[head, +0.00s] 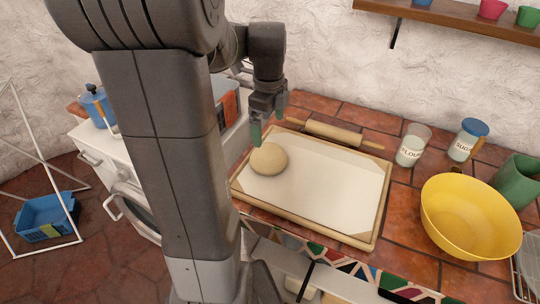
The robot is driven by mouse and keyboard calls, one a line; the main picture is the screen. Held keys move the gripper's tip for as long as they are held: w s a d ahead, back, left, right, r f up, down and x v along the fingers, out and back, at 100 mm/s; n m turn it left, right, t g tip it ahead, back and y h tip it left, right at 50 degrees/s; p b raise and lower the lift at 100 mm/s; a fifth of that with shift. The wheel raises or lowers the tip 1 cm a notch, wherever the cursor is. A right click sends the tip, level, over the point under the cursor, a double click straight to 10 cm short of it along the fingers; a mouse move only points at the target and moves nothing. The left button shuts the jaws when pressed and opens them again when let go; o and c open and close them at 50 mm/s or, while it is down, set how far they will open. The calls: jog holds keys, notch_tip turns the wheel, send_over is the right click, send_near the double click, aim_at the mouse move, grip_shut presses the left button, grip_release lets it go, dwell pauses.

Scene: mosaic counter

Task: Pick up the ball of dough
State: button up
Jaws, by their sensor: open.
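The ball of dough (269,160) is pale and round and rests on the left part of a white board with a wooden rim (330,192). My gripper (267,132) points down just above and behind the dough, with its greenish fingers apart. Nothing shows between the fingers. I cannot tell exactly how far the fingertips are from the dough. My arm column hides the area left of the board.
A rolling pin (334,132) lies at the board's back edge. A flour jar (410,150), a sugar jar (467,140), a yellow bowl (470,218) and a green pot (518,180) stand to the right. A shelf (470,18) hangs above. The board's right part is clear.

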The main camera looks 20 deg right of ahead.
aim_at(269, 149)
notch_tip(269, 149, down, 11)
jog(key=shift+r+p, duration=0.15)
jog(key=shift+p, duration=0.2)
jog(key=shift+c, duration=0.2)
jog(key=c, duration=1)
